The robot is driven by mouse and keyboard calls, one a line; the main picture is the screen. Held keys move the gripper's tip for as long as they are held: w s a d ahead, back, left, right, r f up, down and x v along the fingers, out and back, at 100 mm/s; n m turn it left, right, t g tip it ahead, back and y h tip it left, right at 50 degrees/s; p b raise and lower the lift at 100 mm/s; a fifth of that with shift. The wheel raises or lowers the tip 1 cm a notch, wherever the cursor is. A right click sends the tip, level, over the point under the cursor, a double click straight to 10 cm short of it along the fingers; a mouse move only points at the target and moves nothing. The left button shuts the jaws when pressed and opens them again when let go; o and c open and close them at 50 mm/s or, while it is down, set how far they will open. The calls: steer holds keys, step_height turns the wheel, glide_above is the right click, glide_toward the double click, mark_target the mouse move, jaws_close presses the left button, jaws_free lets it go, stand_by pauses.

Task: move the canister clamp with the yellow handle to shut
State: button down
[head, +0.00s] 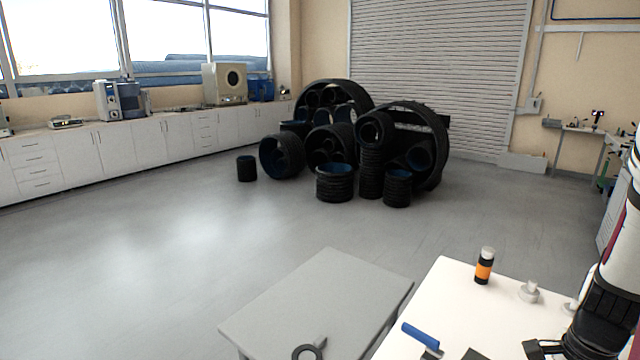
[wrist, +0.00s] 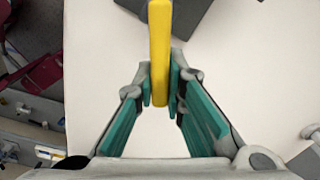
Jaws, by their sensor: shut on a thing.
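The yellow handle (wrist: 159,60) of the canister clamp runs from the top edge of the wrist view down between my fingers. My gripper (wrist: 159,88) is shut on it, with the green finger pads pressing on its two sides. The rest of the clamp and the canister are out of the wrist view or cannot be made out. In the head view my arm (head: 605,300) reaches down at the right edge; the dark gripper part (head: 545,348) is cut by the bottom edge, and the yellow handle does not show there.
A white table (head: 450,290) bears an orange-and-black bottle (head: 484,268), a blue-handled tool (head: 420,335) and a small white knobbed piece (head: 529,291). A grey table (head: 320,300) with a dark ring-shaped tool (head: 309,350) stands to its left. Open floor and black pipes (head: 350,150) lie beyond.

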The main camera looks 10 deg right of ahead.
steer(key=shift+s+a+m, duration=0.3)
steer(key=shift+s+m, duration=0.1)
steer(key=shift+m, duration=0.7)
steer(key=shift+p, duration=0.35)
steer(key=m, duration=0.1)
steer(key=a+m+p, duration=0.1)
steer(key=m, duration=0.1)
steer(key=shift+s, duration=0.4)
steer(key=c, duration=1.6)
jaws_free()
steer(key=shift+o, duration=0.2)
step_height(320, 180, up, 8)
steer(key=p, duration=0.7)
steer(key=shift+p, duration=0.35)
